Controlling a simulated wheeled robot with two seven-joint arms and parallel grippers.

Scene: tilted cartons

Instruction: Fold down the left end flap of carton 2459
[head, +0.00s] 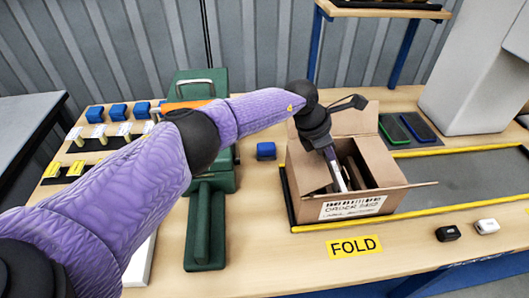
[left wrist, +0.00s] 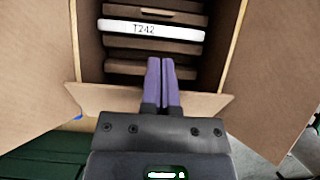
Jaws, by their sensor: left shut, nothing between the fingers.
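Carton 2459 (head: 396,200) stands open-topped on the table, its front label only partly legible. Its left end flap shows in the left wrist view (left wrist: 100,98), at the near edge of the opening, beneath my fingers. Wide side flaps stand out at the left (left wrist: 30,75) and right (left wrist: 280,85) of that view. My left gripper (head: 341,184) points down over the carton's left part. Its purple fingers (left wrist: 161,65) are shut and empty, reaching past the flap over the opening. Whether they touch the flap is unclear. My right gripper is not in view.
Inside the carton are brown items and a white one marked T242 (left wrist: 152,30). Yellow strips (head: 440,209) edge the carton's place. Small black and white objects sit front right.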

